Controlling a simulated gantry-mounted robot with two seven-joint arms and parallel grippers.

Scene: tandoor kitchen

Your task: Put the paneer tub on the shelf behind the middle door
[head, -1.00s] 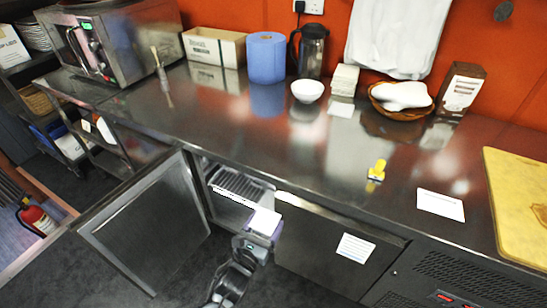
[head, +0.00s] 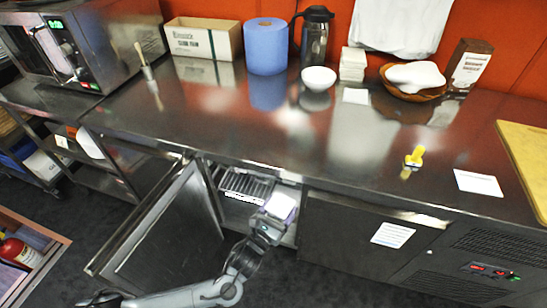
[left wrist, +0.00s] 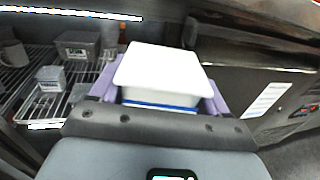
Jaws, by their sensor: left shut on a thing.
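My left gripper (head: 268,222) is shut on the paneer tub (head: 281,205), in front of the open compartment, near its right side. In the left wrist view the tub (left wrist: 160,72) has a flat white lid and a blue band, with a purple finger on each side. The open door (head: 165,235) is swung out to the left of the opening. Inside, a wire shelf (head: 243,184) shows; in the left wrist view the shelf (left wrist: 18,82) bears several lidded tubs. My right gripper is not in view.
A closed steel door (head: 345,235) with a white label borders the opening on the right. Grey tubs (left wrist: 77,45) stand on the shelf's left part. The counter (head: 250,130) above overhangs the opening. A yellow-handled tool (head: 414,158) lies on it.

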